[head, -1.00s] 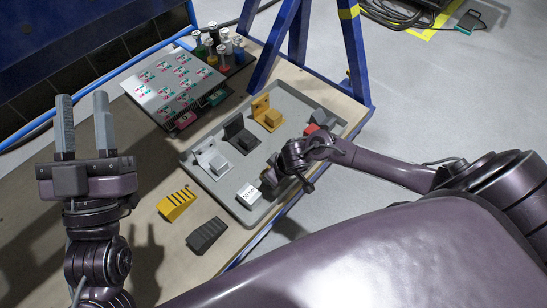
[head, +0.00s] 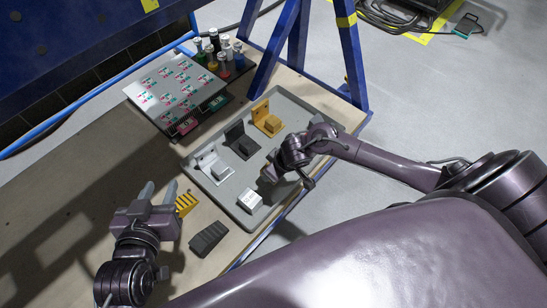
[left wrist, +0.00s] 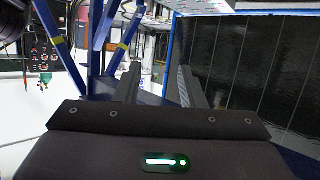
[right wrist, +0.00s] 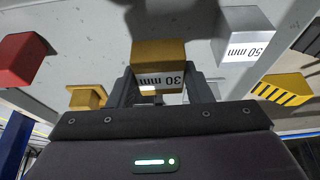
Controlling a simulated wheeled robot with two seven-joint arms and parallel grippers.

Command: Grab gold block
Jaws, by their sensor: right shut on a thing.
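The gold block (right wrist: 158,52), labelled 30 mm, sits between the fingertips of my right gripper (right wrist: 160,85), which is shut on it. In the head view my right gripper (head: 270,178) is over the front right part of the grey tray (head: 226,204), and the block is hidden by gripper and arm. I cannot tell whether the block touches the tray. My left gripper (head: 159,191) is open and empty, left of the yellow slotted piece (head: 186,204). Its two fingers also stand apart in the left wrist view (left wrist: 158,88).
Silver (head: 209,164), dark (head: 240,141) and gold (head: 266,118) brackets line the tray. A red block (right wrist: 22,60) shows in the right wrist view. A dark slotted piece (head: 209,237) lies on the bench.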

